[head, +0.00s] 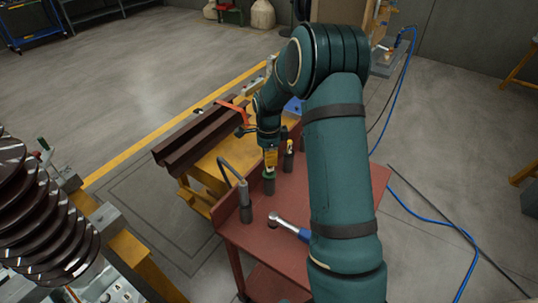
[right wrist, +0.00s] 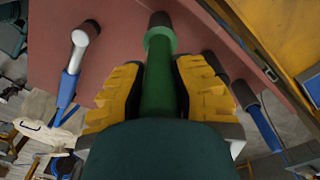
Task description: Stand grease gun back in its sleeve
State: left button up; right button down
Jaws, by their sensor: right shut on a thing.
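The grease gun is a green cylinder (right wrist: 160,85) with a wider green collar and a dark far end in the right wrist view. My right gripper (right wrist: 158,88) is shut on it, with yellow fingers on both sides. In the head view the right gripper (head: 270,158) points down over the red table, with the green grease gun (head: 268,176) upright below it. Its lower end is dark there; I cannot tell whether that is the gun's own end or the sleeve. My left gripper is not in view.
On the red table (head: 278,263), a dark holder (head: 246,215) with a bent grey tube stands at the left. A chrome-headed tool with a blue handle (head: 290,228) lies in front. A dark cylinder (head: 289,163) stands behind. Brown beams (head: 190,143) lie beyond.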

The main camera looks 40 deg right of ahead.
jog(key=shift+f, duration=0.2)
jog(key=c, duration=0.8)
grip_release()
jog(key=shift+c, duration=0.2)
notch_tip(320, 180, up, 12)
jog(key=shift+r, duration=0.1)
